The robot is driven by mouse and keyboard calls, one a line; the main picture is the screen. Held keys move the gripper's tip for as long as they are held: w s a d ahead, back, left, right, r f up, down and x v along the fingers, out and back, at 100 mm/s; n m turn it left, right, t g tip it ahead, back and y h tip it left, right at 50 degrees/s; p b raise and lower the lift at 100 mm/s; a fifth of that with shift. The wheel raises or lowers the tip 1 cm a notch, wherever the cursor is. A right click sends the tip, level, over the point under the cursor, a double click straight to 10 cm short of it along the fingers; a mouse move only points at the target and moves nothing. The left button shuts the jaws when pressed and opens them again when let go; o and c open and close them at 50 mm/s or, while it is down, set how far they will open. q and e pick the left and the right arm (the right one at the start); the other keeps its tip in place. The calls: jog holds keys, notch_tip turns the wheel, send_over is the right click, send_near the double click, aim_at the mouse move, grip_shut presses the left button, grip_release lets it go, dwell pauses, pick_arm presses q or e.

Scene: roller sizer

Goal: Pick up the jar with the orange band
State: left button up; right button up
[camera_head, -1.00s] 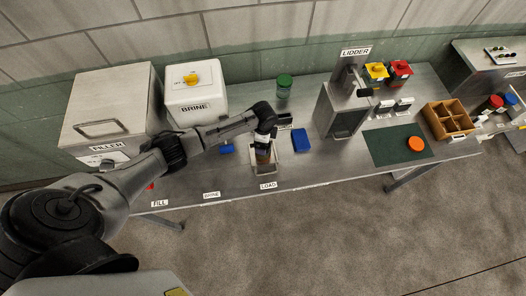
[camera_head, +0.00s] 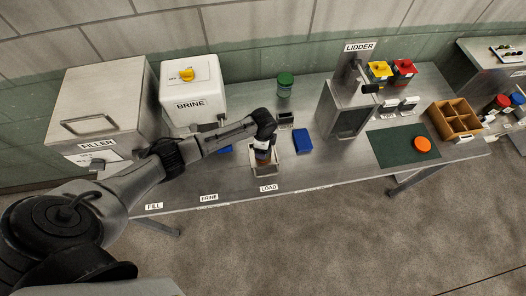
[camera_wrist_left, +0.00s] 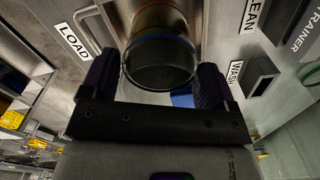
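In the left wrist view a glass jar (camera_wrist_left: 160,62) stands between my left gripper's two fingers. Its round end looks dark, with a blue ring around it and a brownish-orange part farther along. In the head view my left gripper (camera_head: 262,152) points down over the small tray (camera_head: 268,173) at the LOAD label, and mostly hides the jar. The fingers lie close on both sides of the jar; whether they press on it cannot be told. My right gripper is not in view.
A green-lidded jar (camera_head: 285,85) stands at the back. A blue block (camera_head: 303,141) lies right of the tray. The brine box (camera_head: 192,92) and filler (camera_head: 100,105) are left; the lidder (camera_head: 342,115), green mat (camera_head: 390,148) with orange disc (camera_head: 422,145), and wooden crate (camera_head: 441,122) are right.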

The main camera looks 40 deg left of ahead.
pick_arm(q)
jog(key=c, duration=1)
jog(key=shift+c, duration=0.2)
jog(key=shift+r, duration=0.1)
